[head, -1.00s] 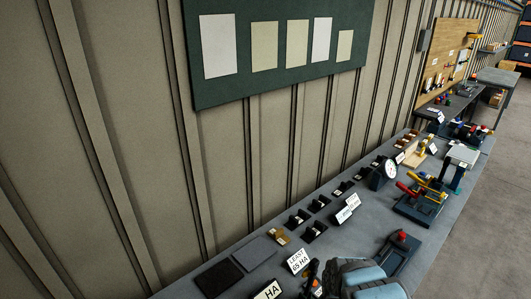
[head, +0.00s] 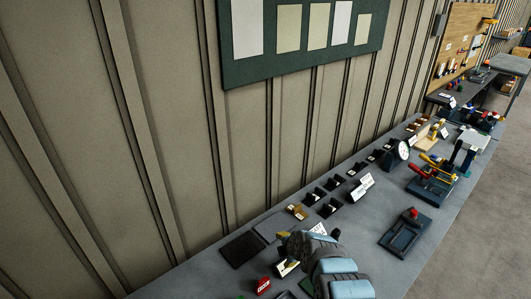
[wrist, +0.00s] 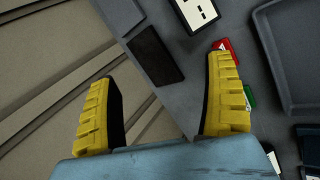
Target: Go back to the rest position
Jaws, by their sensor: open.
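My gripper (wrist: 161,73) is open in the wrist view, its two yellow ribbed fingers spread wide with nothing between them. It hangs above the wall-side edge of the grey bench (head: 345,240). In the head view my arm reaches in from the bottom and covers part of the near bench. Only a little yellow of the gripper (head: 284,236) shows there, near the small cards, so its fingers are mostly hidden. In the wrist view a red block (wrist: 222,45) and a green block (wrist: 249,97) lie beside the right finger, partly covered by it.
A dark flat pad (head: 242,250) lies by the wall edge. A black tray with a red knob (head: 406,233), a clamp with red and yellow handles (head: 433,180) and a dial gauge (head: 398,153) stand farther along. Small black holders line the wall side.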

